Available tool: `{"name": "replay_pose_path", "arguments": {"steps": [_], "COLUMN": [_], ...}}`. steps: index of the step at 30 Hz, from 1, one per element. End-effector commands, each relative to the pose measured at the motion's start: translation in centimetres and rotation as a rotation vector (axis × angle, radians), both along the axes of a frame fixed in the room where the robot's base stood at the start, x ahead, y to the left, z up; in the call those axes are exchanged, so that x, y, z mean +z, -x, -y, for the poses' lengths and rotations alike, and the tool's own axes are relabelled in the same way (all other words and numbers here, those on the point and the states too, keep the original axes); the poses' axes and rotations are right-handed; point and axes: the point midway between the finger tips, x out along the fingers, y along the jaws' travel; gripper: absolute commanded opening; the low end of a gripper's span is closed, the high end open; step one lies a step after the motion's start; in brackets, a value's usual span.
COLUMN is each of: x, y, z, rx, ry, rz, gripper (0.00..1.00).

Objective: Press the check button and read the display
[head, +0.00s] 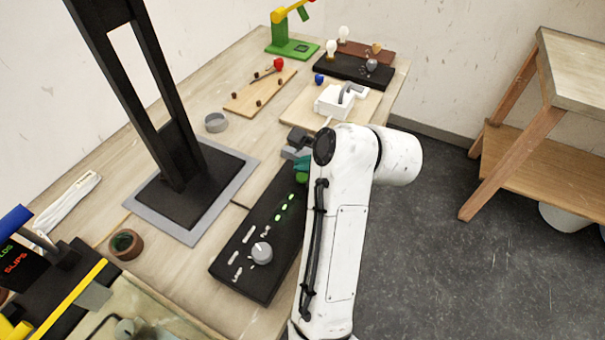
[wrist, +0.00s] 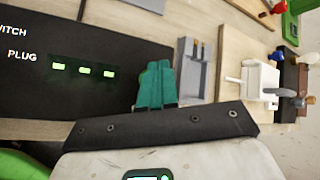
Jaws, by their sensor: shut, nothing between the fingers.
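The black check panel (head: 235,270) lies on the table with a grey knob (head: 261,253), white labels and three lit green bars (head: 284,207). In the wrist view the bars (wrist: 84,70) glow beside the word PLUG; another label is cut off to "ITCH". A bright green spot (head: 302,178), which looks like a button, is at the panel's far end, partly covered. My gripper (head: 302,164) has teal fingers, closed together and empty, right at this spot. The fingers (wrist: 155,85) show over the panel's end in the wrist view; whether they touch the button is hidden.
A grey tray (wrist: 195,70) sits just beyond the panel. A black stand (head: 185,190) rises at the left. A wooden peg board (head: 260,92), white holder (head: 335,100) and bulb rack (head: 355,68) are farther back. A dark display (head: 18,262) with coloured text is at far left.

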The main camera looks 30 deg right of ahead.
Motion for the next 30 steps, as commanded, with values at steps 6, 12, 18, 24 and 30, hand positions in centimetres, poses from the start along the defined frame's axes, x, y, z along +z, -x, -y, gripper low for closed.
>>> {"name": "replay_pose_path", "arguments": {"steps": [6,12,18,24,30], "x": [0.00,0.00,0.00,-0.23,-0.85], "y": [0.00,0.00,0.00,0.00,0.01], "z": [0.00,0.00,0.00,0.00,-0.01], "rx": [0.000,0.000,0.000,0.000,-0.001], "ry": [0.000,0.000,0.000,0.000,-0.001], "rz": [0.000,0.000,0.000,0.000,0.000], "gripper": [0.00,0.00,0.00,0.00,0.00]}}
